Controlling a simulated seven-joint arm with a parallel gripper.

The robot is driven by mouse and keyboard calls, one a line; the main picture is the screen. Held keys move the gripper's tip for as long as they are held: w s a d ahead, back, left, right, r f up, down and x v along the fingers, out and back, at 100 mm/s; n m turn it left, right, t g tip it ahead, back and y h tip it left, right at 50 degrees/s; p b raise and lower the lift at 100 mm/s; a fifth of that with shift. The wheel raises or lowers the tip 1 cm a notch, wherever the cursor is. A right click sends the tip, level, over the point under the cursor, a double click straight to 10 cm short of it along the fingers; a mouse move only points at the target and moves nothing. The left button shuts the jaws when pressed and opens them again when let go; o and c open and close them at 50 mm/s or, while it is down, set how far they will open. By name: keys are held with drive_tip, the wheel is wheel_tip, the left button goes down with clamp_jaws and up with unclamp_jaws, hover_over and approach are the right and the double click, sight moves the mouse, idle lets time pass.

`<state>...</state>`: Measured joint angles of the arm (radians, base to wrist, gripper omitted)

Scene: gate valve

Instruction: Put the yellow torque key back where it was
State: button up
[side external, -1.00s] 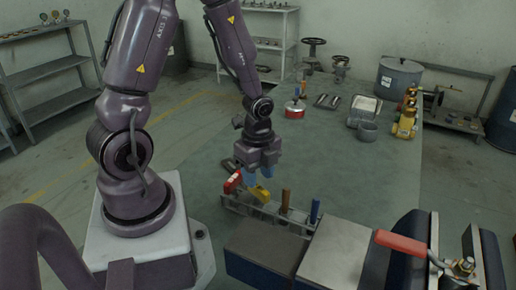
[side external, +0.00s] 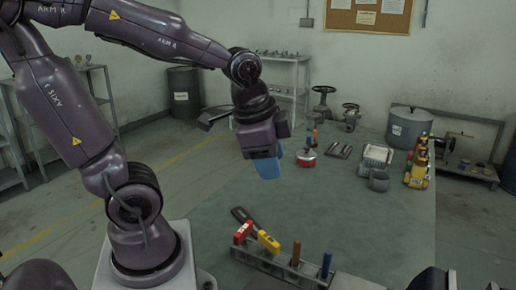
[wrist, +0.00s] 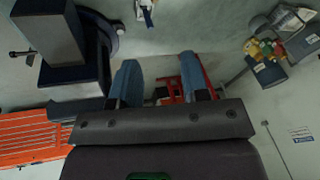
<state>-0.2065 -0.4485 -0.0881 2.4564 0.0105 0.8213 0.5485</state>
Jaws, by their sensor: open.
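The yellow torque key (side external: 268,242) stands tilted at the left part of the tool rack (side external: 300,273) in the side view. A red-handled tool (side external: 243,232) is just left of it. My gripper (side external: 268,166) is well above the rack and the key, apart from both. Its two blue fingers show spread in the wrist view (wrist: 160,85), with nothing held between them. The lower end of the key is hidden by the rack, so I cannot tell how deep it sits.
An orange-handled tool (side external: 296,252) and a blue-handled tool (side external: 326,265) stand in the rack. A black-handled item (side external: 240,214) lies behind it. The middle of the table is clear.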

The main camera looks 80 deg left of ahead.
drive_tip(key=s+d+r+n+t+h, duration=0.1)
drive_tip(key=s+d+r+n+t, duration=0.1)
drive_tip(key=s+d+r+n, duration=0.1)
drive_tip(key=shift+s+r+n, duration=0.15)
drive_tip(key=shift+r+n, duration=0.55)
drive_tip(key=shift+n, duration=0.3)
idle(0.4)
